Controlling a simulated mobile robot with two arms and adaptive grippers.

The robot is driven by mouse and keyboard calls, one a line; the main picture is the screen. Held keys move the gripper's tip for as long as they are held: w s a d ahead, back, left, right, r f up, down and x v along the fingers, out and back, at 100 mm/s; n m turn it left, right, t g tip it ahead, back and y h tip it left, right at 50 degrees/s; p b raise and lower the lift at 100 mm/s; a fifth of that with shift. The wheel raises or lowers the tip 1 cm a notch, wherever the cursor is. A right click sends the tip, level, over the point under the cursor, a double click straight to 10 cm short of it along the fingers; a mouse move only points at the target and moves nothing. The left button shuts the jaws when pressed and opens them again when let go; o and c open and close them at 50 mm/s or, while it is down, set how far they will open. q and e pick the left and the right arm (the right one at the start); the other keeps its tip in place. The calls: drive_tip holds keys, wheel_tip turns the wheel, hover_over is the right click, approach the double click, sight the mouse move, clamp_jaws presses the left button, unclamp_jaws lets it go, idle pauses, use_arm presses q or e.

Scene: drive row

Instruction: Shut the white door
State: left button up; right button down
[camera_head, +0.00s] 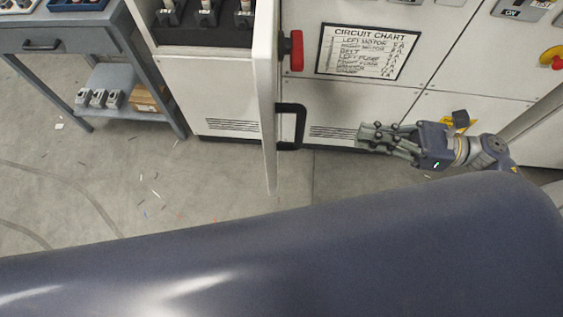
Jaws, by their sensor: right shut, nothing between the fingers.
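The white door (268,120) stands open, sticking out from the cabinet front toward me and seen nearly edge-on. A black pull handle (291,126) and a red handle (297,50) show on its right side. The open cabinet (220,80) left of the door shows a dark interior with several switch-like parts. My right gripper (364,138) is to the right of the door and the black handle, apart from both, with its fingers pointing left. It is shut and empty. My left gripper is not in view.
A white panel with a circuit chart (366,52) stands behind my right gripper. A grey-blue workbench (75,45) with a lower shelf is at the left. The floor (150,185) before the open cabinet is clear except for small scraps.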

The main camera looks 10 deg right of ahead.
drive_tip(key=s+a+r+n+g, duration=0.1)
drive_tip(key=s+a+n+g, duration=0.1)
drive_tip(key=s+n, duration=0.1)
drive_tip(key=p, duration=0.6)
hover_over(296, 145)
drive_tip(key=s+a, duration=0.1)
drive_tip(key=s, duration=0.2)
drive_tip(key=shift+s+a+r, duration=0.1)
drive_tip(key=shift+s+a, duration=0.1)
drive_tip(key=shift+a, duration=0.2)
